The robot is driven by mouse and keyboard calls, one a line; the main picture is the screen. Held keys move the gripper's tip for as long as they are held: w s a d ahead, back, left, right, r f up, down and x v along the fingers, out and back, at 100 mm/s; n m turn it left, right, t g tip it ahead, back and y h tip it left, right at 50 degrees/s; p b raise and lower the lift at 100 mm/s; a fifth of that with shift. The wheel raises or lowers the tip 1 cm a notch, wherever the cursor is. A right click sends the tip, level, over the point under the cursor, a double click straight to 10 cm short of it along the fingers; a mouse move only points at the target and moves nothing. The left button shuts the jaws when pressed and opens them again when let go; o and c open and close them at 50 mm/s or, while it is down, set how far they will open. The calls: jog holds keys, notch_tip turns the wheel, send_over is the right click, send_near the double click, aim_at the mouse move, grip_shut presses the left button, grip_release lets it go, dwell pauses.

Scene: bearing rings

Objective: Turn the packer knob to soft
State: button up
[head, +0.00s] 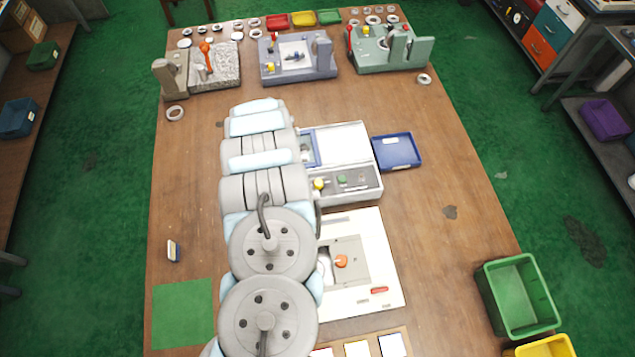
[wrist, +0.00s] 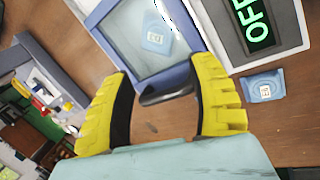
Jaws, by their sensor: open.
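My gripper (wrist: 165,95) shows in the wrist view with its two yellow-and-black fingers spread and nothing between them. In the head view my arm hides it. I cannot tell for sure which knob is the packer's. A white flat unit (head: 385,285) nearer carries an orange knob (head: 341,261). No soft marking is readable. The wrist view shows a green OFF display (wrist: 254,22) and a blue-rimmed tray (wrist: 110,50).
A blue tray (head: 397,151) lies right of the white machine. Three fixtures (head: 285,75) stand along the far edge with several rings. In the wrist view a small blue labelled piece (wrist: 263,86) lies on the wood. The table's right side is mostly clear.

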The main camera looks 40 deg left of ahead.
jog(key=s+d+r+n+h, duration=0.3)
jog(key=d+r+h, duration=0.25)
jog(key=d, duration=0.35)
jog(key=b, duration=0.4)
send_near(318, 182)
jog(key=shift+d, duration=0.6)
jog(key=shift+y, duration=0.45)
jog(key=shift+p+x, duration=0.35)
jog(key=shift+x, duration=3.55)
jog(key=shift+w+a+f, duration=0.1)
jog(key=shift+w+f, duration=0.05)
jog(key=shift+f, duration=0.3)
jog(key=shift+w+d+f, duration=0.2)
jog(key=shift+f, duration=0.4)
jog(key=shift+f, duration=0.1)
grip_shut()
